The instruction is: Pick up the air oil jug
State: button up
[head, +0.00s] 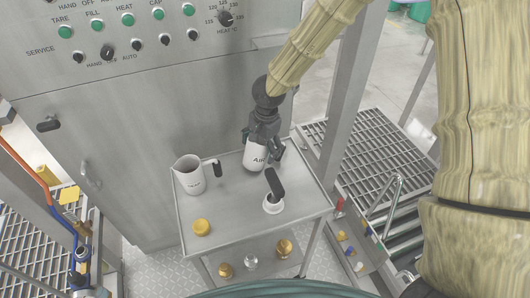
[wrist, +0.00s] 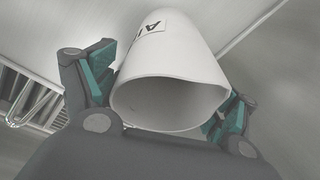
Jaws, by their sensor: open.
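The air oil jug is a white, open-mouthed container with a dark label starting "AI". In the head view the jug (head: 256,159) stands at the back of the small steel cart top (head: 235,215). In the wrist view the jug (wrist: 170,75) sits between my two fingers, with its open rim toward the camera. My gripper (head: 262,148) reaches down over it from above, partly hiding its upper part. In the wrist view my gripper (wrist: 165,95) is open, with a green-padded finger on each side of the jug. I cannot tell whether either pad touches it.
Another white jug (head: 190,176) with a black handle stands to the left. A white round piece (head: 273,205) with a black handle is in front. A yellow cap (head: 202,227) lies front left. Brass fittings (head: 285,248) sit on the lower shelf. A steel cabinet (head: 130,130) stands behind.

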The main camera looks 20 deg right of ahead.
jog(key=c, duration=1.3)
jog(key=shift+c, duration=0.2)
jog(key=shift+r, duration=0.2)
